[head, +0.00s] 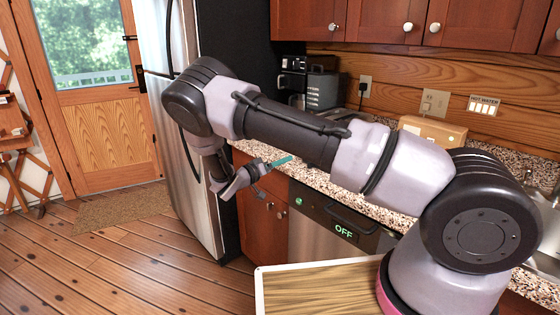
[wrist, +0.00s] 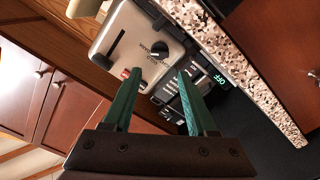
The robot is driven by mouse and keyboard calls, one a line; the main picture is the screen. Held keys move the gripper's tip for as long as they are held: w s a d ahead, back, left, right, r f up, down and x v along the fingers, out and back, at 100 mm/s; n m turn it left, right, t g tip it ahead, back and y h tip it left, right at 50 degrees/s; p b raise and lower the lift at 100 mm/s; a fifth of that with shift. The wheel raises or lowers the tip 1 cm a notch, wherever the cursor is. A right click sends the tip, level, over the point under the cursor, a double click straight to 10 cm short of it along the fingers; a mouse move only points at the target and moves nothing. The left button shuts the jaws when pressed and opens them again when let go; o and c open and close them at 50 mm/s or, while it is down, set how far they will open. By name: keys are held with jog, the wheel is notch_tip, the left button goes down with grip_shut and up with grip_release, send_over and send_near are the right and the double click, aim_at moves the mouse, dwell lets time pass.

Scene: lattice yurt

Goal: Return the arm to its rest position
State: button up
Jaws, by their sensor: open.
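My arm stretches across the head view from the lower right to the upper left, with its elbow in front of the fridge. My gripper (head: 284,161) hangs at the arm's far end, close to the left end of the counter; one teal finger shows there. In the wrist view my gripper (wrist: 159,72) shows both teal fingers apart, with nothing held between them. Beyond the fingertips is a pale appliance (wrist: 135,40) with a dial and a lever slot. The arm hides part of the counter in the head view.
The speckled counter (head: 300,170) runs above a dishwasher (head: 345,222) marked OFF. A steel fridge (head: 190,180) stands at left. A coffee machine (head: 292,75) and a tan box (head: 432,130) sit at the back. The plank floor (head: 120,265) at front left is clear.

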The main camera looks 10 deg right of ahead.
jog(key=s+d+r+m+g+y, duration=0.2)
jog(key=s+d+r+g+y, duration=0.2)
jog(key=s+d+r+g, duration=0.25)
jog(key=s+d+r+m+g+y, duration=0.1)
jog(key=s+d+r+g+y, duration=0.3)
jog(key=d+r, duration=0.5)
jog(key=s+r+n+t+y, duration=0.1)
jog(key=s+r+t+y, duration=0.2)
jog(key=s+r, duration=0.7)
jog(key=s+a+r+n+t+y, duration=0.1)
jog(key=s+r+t+y, duration=0.3)
jog(key=s+r, duration=0.5)
jog(key=s+y, duration=0.1)
jog(key=s, duration=0.3)
jog(key=shift+s+a+r+n+y, duration=0.15)
jog(key=shift+s+r+n+y, duration=0.15)
jog(key=shift+s+r+n, duration=0.1)
